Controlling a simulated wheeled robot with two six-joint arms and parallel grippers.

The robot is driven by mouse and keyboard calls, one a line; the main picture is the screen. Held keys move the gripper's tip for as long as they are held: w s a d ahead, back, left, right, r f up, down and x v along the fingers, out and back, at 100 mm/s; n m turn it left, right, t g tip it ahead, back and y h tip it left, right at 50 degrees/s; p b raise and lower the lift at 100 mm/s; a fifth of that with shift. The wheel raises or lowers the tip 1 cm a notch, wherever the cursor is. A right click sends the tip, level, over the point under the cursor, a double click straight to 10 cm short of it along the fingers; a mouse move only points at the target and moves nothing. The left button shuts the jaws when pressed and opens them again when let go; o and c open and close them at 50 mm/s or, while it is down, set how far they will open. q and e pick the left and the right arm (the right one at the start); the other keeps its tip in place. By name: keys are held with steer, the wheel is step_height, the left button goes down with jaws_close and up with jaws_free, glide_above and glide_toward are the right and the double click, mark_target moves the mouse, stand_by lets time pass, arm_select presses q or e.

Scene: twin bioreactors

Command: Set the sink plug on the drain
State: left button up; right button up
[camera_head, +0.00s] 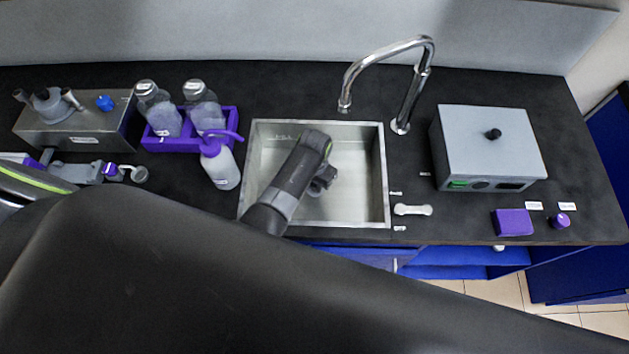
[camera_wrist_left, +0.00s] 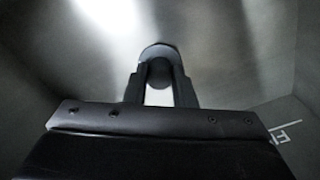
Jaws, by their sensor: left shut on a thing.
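The steel sink (camera_head: 362,165) is set into the dark counter in the middle of the head view. My left gripper (camera_head: 322,180) reaches down inside the basin. In the left wrist view, my left gripper (camera_wrist_left: 161,84) is shut on a dark rounded piece, which I take to be the sink plug (camera_wrist_left: 158,50), at its fingertips. The plug is hard to make out in the head view behind the gripper. The drain is not visible; my left arm covers part of the basin floor. I cannot tell whether the plug touches the floor. My right gripper is not in view.
A curved faucet (camera_head: 410,95) stands behind the sink. A white squeeze bottle (camera_head: 222,170) and a purple rack (camera_head: 165,144) with bottles are left of it. A grey box (camera_head: 490,140), a white bone-shaped piece (camera_head: 413,210) and a purple block (camera_head: 513,222) are on the right.

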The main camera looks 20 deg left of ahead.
mark_target(314, 185)
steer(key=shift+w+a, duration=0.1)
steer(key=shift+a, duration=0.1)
arm_select(q)
steer(key=shift+f, duration=0.15)
steer(key=o, duration=1)
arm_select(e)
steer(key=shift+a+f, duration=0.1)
arm_select(q)
step_height(314, 185, up, 12)
steer(key=shift+r, duration=0.2)
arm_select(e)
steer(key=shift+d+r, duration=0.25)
arm_select(q)
steer(key=shift+s+f, duration=0.1)
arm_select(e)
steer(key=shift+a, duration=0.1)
